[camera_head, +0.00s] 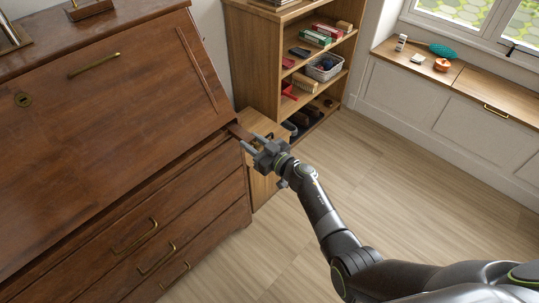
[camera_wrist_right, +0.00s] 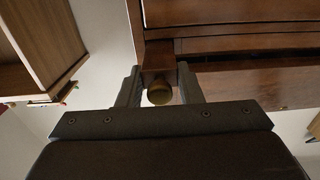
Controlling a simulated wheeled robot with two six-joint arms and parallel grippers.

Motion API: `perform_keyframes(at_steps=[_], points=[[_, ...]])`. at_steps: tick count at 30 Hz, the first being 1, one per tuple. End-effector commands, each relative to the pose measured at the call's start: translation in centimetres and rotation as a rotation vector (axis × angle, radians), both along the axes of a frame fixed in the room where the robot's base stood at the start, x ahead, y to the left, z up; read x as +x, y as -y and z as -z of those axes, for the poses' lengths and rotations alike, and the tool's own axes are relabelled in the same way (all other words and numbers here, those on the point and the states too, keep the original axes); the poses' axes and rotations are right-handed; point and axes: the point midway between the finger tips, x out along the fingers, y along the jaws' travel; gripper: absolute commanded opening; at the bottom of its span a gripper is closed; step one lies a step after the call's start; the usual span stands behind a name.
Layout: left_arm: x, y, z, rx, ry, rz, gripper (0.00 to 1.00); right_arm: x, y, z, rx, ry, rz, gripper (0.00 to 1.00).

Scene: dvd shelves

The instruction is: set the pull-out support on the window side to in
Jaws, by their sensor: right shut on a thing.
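The brown wooden desk (camera_head: 120,130) with its slanted front stands on the left in the head view. The window-side pull-out support (camera_head: 238,130) shows as a small wooden end at the desk's right front corner, below the slanted front. In the right wrist view the support (camera_wrist_right: 158,58) is a square wooden block with a round brass knob (camera_wrist_right: 158,93). My right gripper (camera_head: 249,142) is shut on the support, one finger on each side of its end, seen also in the wrist view (camera_wrist_right: 159,80). How far the support stands out is hard to tell. My left gripper is not in view.
A wooden shelf unit (camera_head: 258,60) with boxes and a basket (camera_head: 323,67) stands behind the desk. A low wooden cabinet (camera_head: 262,185) is close behind my right gripper. A window bench (camera_head: 450,90) runs along the right. The floor (camera_head: 390,180) between is clear.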

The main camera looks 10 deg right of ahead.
Motion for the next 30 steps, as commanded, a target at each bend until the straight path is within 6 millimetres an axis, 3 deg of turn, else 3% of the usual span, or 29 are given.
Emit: perform_keyframes(at_steps=[5, 9, 22, 23, 24, 30], points=[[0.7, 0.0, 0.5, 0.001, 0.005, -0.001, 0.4, 2.0, -1.6, 0.2, 0.0, 0.0, -0.001, 0.0], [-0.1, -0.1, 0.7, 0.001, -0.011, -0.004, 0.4, 2.8, -2.2, 0.1, -0.001, 0.001, 0.0, 0.0], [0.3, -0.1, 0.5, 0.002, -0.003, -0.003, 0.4, 3.0, -2.3, 0.0, 0.0, 0.0, 0.001, 0.0], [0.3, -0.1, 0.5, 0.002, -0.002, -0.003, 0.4, 3.0, -2.3, 0.0, 0.0, 0.0, 0.001, 0.36], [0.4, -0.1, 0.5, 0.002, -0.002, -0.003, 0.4, 3.0, -2.3, 0.0, 0.0, 0.0, 0.001, 0.4], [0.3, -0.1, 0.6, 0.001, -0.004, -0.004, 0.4, 3.0, -2.3, 0.0, 0.0, 0.0, 0.0, 0.4]])
